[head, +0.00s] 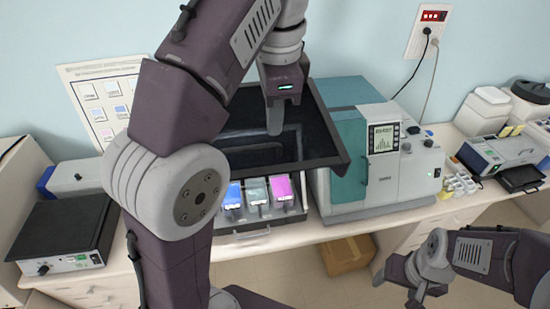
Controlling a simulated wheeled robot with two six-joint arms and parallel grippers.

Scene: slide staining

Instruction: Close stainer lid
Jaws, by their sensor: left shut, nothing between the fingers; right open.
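The stainer (259,233) stands on the bench at the middle, with blue, grey and magenta reagent packs (257,192) at its front. Its dark lid (322,132) is raised, with the dark inner side showing above the packs. My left gripper (275,130) is shut and empty, pointing down in front of the lid's dark inner face. I cannot tell whether it touches the lid. My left arm hides the stainer's left side. My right gripper (413,298) is open and empty at the lower right, low in front of the bench, away from the stainer.
A grey and teal instrument with a screen (384,138) stands close to the stainer's right. A black-topped device (62,236) is at the left. Another device (497,150) and small bottles (460,185) are further right. A cardboard box (347,253) sits on the floor below.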

